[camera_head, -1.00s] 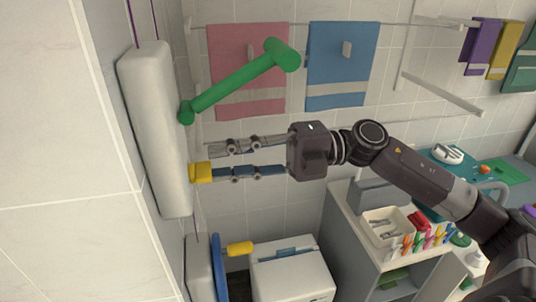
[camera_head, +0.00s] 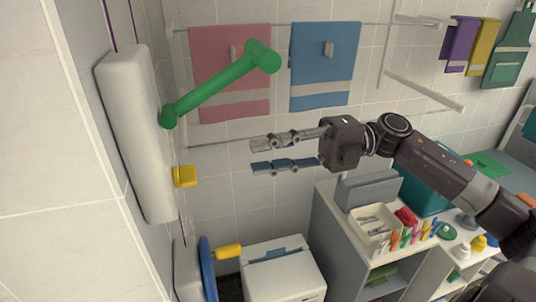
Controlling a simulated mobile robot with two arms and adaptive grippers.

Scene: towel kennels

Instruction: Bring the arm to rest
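My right arm (camera_head: 440,170) reaches in from the right edge. My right gripper (camera_head: 254,157) points left, its two fingers parallel with a gap between them. It is open and nothing shows between the fingers. The fingertips are in the air, to the right of a yellow block (camera_head: 185,176) on the side of a long pale wall unit (camera_head: 135,130), with a clear gap between them. My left gripper does not show.
A green bar (camera_head: 220,82) sticks out from the wall unit above my gripper. Pink (camera_head: 230,55) and blue (camera_head: 324,65) towels hang behind.

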